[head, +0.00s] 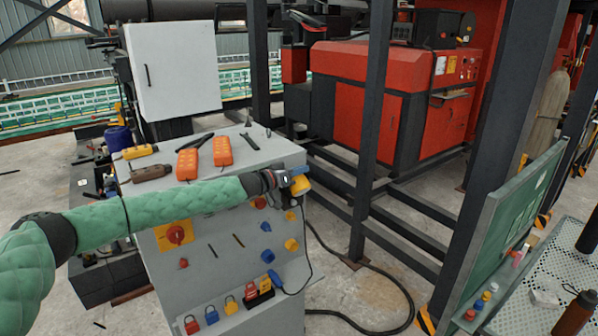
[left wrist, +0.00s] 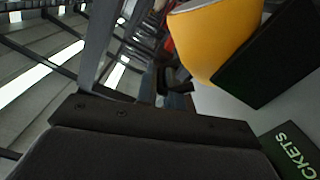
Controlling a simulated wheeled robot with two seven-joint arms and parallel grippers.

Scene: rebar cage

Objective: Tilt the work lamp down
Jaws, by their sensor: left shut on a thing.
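The work lamp (head: 300,186) is a small yellow head at the right edge of the grey cabinet's top (head: 240,145). In the left wrist view the yellow, rounded lamp head (left wrist: 215,42) is close up at the upper right, with a black part beside it. My left gripper (head: 290,178) reaches in along the cabinet's front and is shut on the lamp. The gripper hides part of the lamp, and the exact contact and the lamp's tilt are hard to tell. My right gripper is not in view.
Two orange pendant controls (head: 222,151) and several tools lie on the cabinet top. Colored padlocks (head: 231,305) hang low on its front, with knobs above. A dark steel frame post (head: 372,130) stands to the right, before a red machine (head: 350,95).

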